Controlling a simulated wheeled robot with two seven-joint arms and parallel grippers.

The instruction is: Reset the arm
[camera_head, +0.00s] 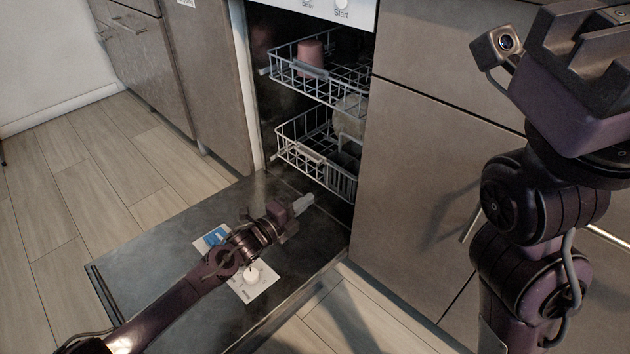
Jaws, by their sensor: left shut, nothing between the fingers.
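My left arm reaches in from the lower left, over the dishwasher's lowered door (150,270). My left gripper (303,203) is shut and empty, above the door's inner face and just in front of the lower rack (300,155). I cannot tell whether it touches the door. My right arm stands raised at the right. The dark body of my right gripper (590,60) is at the upper right, apart from the dishwasher, and I cannot make out its fingers.
The upper rack (335,90) holds a reddish cup (311,57). Dishes stand in the lower rack, partly hidden. Cabinet fronts flank the dishwasher, with a flat panel (430,170) close to my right arm. Wooden floor (70,180) is clear at the left.

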